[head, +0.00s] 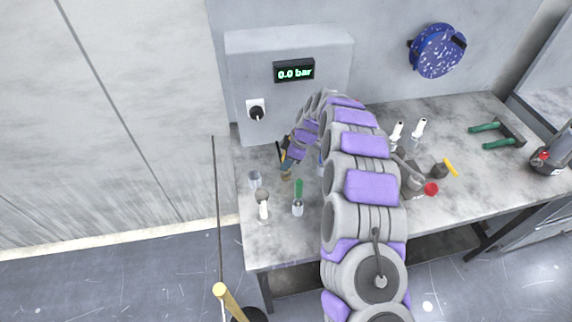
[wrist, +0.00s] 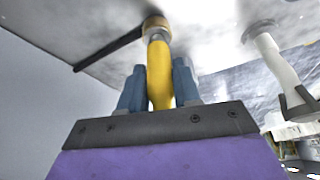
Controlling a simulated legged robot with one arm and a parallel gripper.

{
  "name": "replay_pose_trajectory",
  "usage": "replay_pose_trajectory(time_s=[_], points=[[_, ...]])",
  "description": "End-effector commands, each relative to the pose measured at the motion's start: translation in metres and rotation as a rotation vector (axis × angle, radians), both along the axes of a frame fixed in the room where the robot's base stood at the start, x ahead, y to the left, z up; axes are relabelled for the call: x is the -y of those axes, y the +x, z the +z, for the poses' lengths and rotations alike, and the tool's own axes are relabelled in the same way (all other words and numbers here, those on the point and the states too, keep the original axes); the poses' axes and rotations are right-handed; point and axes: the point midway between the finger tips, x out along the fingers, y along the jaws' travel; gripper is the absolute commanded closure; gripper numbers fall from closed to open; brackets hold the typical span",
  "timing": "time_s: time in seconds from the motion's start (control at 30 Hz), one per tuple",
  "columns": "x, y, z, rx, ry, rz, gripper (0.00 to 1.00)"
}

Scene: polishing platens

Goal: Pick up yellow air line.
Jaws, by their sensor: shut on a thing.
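The yellow air line (wrist: 160,75) stands between the two blue fingers of my gripper (wrist: 161,88) in the wrist view. The gripper is shut on it. A brass-coloured end (wrist: 155,24) shows beyond the fingertips, near the grey worktop. In the head view my gripper (head: 287,163) is over the left part of the bench, and the brass end (head: 286,176) shows at its tip. My arm hides most of the line there. I cannot tell whether the end touches the worktop.
Behind stands a panel with a 0.0 bar display (head: 294,70) and a socket (head: 256,111). White bottles (head: 417,130) stand right of my arm.

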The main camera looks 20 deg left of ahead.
Motion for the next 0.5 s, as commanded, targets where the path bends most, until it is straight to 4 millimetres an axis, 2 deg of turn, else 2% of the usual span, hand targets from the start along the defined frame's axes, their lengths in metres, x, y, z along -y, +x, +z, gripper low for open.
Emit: replay_pose_trajectory(time_s=[0.03, 0.2, 0.5], points=[[-0.0007, -0.0004, -0.0005, -0.001, -0.001, 0.000, 0.83], [-0.0015, -0.0004, -0.0011, -0.002, -0.001, 0.001, 0.99], [-0.0022, -0.0004, 0.0004, -0.002, -0.002, 0.002, 1.00]])
